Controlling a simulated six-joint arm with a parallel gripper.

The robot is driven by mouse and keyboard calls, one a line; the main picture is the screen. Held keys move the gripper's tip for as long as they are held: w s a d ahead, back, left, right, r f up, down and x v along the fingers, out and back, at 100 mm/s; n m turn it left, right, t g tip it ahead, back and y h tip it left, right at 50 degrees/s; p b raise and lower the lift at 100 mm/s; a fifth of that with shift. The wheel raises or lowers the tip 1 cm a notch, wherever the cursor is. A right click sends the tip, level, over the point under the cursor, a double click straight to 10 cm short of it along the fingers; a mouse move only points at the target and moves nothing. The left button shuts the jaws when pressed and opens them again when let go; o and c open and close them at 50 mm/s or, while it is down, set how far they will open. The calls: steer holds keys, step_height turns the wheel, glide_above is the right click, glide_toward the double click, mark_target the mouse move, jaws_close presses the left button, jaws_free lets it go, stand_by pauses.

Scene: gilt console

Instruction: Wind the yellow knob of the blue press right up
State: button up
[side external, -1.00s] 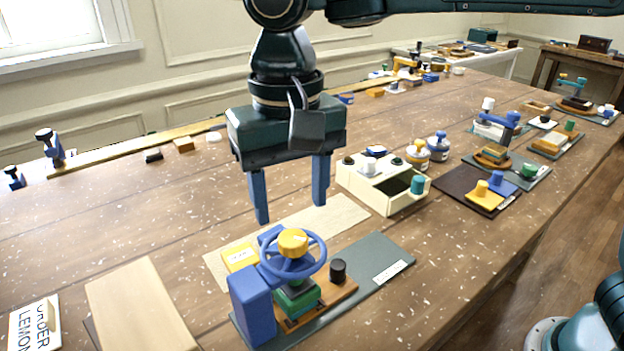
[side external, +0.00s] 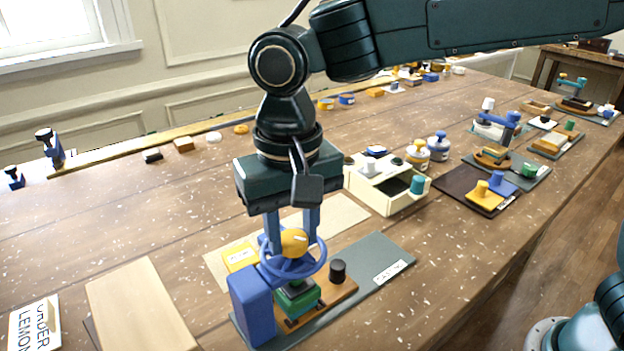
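The blue press (side external: 252,305) stands at the front of the table on a grey board. It has a blue handwheel (side external: 322,258) with the yellow knob (side external: 294,243) at its top centre. A green block (side external: 303,301) sits under the wheel on an orange-brown base (side external: 340,288). My gripper (side external: 292,238) points down over the press, its blue fingers on either side of the yellow knob. The fingers are drawn in to about the knob's width and appear shut on it. The exact contact is partly hidden by the knob and wheel.
A black knob (side external: 338,270) stands on the base, right of the wheel. A yellow block (side external: 240,257) lies close behind the press. A cream box (side external: 385,204) with an open compartment stands behind right. A pale wooden board (side external: 140,305) lies to the left, with bare table between.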

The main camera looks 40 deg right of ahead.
steer(key=shift+c, duration=0.9)
